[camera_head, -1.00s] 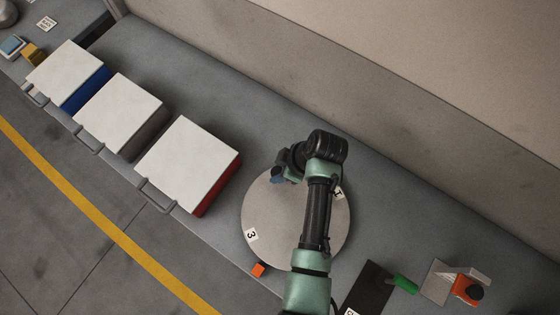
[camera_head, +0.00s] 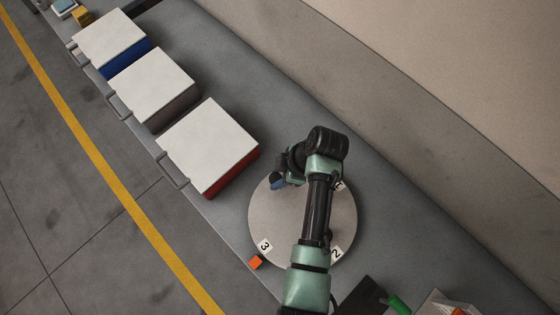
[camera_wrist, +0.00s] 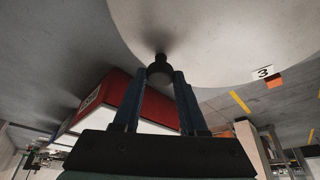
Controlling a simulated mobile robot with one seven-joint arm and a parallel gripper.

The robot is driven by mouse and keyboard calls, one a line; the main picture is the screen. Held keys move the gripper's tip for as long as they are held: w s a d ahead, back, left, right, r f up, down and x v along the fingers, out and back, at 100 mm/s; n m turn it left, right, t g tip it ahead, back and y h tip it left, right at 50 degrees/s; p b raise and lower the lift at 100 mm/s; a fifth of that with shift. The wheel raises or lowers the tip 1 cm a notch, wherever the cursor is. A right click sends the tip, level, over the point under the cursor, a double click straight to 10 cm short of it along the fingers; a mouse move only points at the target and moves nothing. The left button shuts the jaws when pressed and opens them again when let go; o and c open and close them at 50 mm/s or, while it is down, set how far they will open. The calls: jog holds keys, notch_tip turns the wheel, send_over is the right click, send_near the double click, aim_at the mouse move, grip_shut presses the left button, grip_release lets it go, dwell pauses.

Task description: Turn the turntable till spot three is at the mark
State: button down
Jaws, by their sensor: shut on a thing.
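The round pale grey turntable (camera_head: 290,220) lies on the bench; it also fills the top of the wrist view (camera_wrist: 215,30). The spot three label (camera_head: 265,245) is near its rim, close to the orange mark (camera_head: 256,262) on the bench but slightly off its line. In the wrist view, label 3 (camera_wrist: 263,72) sits just by the orange mark (camera_wrist: 274,83). Label 2 (camera_head: 336,253) shows at lower right; another label (camera_head: 340,186) is partly hidden by my arm. My gripper (camera_wrist: 160,78) is shut on a dark knob (camera_wrist: 160,64) at the turntable's rim.
A black plate (camera_head: 362,295) and a green item (camera_head: 399,305) lie at lower right. A wall bounds the bench behind.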

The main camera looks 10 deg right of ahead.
jog(key=shift+s+a+n, duration=0.1)
jog(key=shift+a+n, duration=0.15)
jog(key=shift+n, duration=0.05)
dwell(0.5)
jog(key=shift+c, duration=2.2)
grip_release()
jog(key=v, duration=1.3)
jog(key=shift+p, duration=0.35)
jog(key=shift+d, duration=0.1)
